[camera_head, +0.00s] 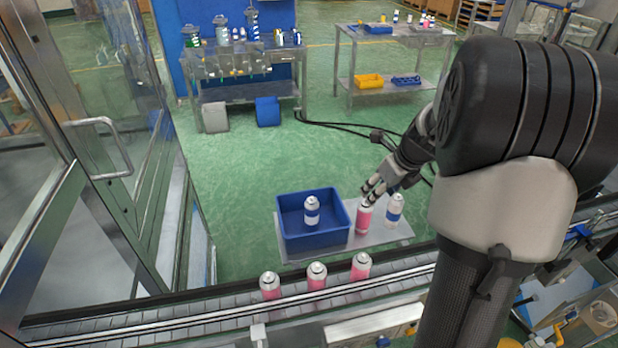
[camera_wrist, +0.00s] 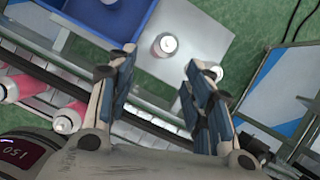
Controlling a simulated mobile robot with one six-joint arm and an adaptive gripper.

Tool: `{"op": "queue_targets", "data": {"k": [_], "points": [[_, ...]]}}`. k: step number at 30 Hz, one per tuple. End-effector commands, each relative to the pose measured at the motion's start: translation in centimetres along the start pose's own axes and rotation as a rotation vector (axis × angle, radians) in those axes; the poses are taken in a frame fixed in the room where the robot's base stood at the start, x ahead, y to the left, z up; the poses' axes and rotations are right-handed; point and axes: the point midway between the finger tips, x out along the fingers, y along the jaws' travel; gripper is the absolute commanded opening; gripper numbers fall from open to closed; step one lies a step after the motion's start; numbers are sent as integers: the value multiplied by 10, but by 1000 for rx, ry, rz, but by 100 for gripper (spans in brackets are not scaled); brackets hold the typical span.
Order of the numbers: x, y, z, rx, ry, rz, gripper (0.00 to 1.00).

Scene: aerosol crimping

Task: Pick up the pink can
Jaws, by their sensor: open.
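A pink can (camera_head: 363,219) with a white top stands upright on a grey plate (camera_head: 382,239), beside the right wall of a blue bin (camera_head: 318,242). A can with a blue band (camera_head: 394,211) stands just right of it. My gripper (camera_head: 373,190) is above and close to the pink can in the head view; contact cannot be told. In the wrist view my gripper (camera_wrist: 160,72) has its two fingers spread apart with nothing held. A pale-topped can (camera_wrist: 165,45) stands beyond the fingertips near the blue bin (camera_wrist: 95,18); its label is mostly hidden.
Several cans stand in view: three pink ones, including the middle one (camera_head: 317,277), on the conveyor (camera_head: 215,322) in front, and one blue-banded can (camera_head: 312,210) inside the bin. A glass door (camera_head: 95,150) is at left. Workbenches (camera_head: 245,62) stand far back, with open green floor between.

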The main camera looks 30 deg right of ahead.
Motion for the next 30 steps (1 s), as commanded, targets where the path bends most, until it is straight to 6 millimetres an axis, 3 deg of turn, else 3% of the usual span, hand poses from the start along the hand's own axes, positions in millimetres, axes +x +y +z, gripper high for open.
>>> {"op": "queue_targets", "data": {"k": [4, 19, 30], "points": [[13, -16, -6, 119, -1, -5, 47], [114, -16, -7, 119, 0, -4, 47], [140, -16, -5, 118, -1, -5, 47]]}}
